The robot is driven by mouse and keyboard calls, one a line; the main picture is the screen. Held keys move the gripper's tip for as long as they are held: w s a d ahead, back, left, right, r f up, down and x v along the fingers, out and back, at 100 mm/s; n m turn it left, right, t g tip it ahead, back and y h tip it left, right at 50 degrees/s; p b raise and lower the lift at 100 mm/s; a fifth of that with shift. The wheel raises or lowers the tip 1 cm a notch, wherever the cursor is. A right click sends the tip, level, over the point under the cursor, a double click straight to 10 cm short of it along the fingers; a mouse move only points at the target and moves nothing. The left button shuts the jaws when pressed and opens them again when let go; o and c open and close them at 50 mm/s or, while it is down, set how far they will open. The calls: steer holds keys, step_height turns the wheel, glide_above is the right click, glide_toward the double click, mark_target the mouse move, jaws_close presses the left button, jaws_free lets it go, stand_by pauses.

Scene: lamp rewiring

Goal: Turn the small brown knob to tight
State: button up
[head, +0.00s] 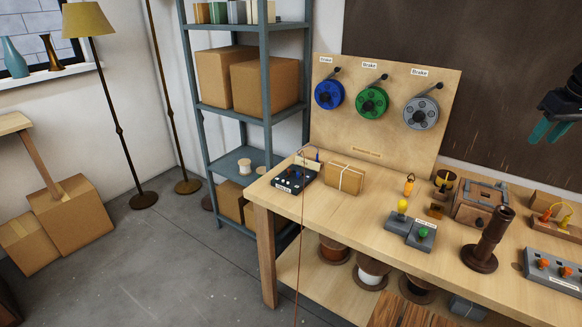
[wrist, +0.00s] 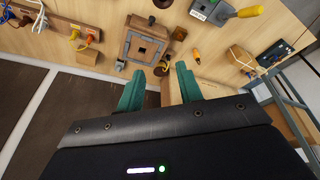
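My gripper (head: 550,131) hangs in the air at the upper right, in front of the dark wall panel. Its two teal fingers are apart and hold nothing, as the wrist view (wrist: 159,88) also shows. A wooden box (head: 466,212) with a dark square on top stands on the bench; it shows beyond the fingers in the wrist view (wrist: 131,48). A small brown piece (head: 436,211) sits beside it, also in the wrist view (wrist: 180,34). I cannot tell whether that piece is the small brown knob; no knob marking is readable.
A pegboard (head: 340,135) with three reels stands behind.

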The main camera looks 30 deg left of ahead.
steer(key=w+a+n+g+y, duration=0.1)
steer(key=w+a+n, duration=0.3)
steer(key=a, duration=0.5)
steer(key=w+a+n+g, duration=0.1)
steer(key=w+a+n, duration=0.1)
steer(key=w+a, duration=0.55)
steer(key=w+a+f+n+g, duration=0.1)
steer(key=w+a+f+n, duration=0.1)
steer(key=a, duration=0.7)
steer(key=w+a+f+n, duration=0.2)
steer(key=a+n, duration=0.1)
steer(key=a, duration=0.5)
steer(key=n+g, duration=0.4)
steer(key=n, duration=0.6)
glide_above(288, 173)
steer(key=w+d, duration=0.3)
steer(key=w, duration=0.1)
step_height(288, 173, down, 22)
steer(key=x, duration=1)
steer(key=shift+w+a+f, duration=0.1)
steer(key=shift+w, duration=0.2)
jaws_close()
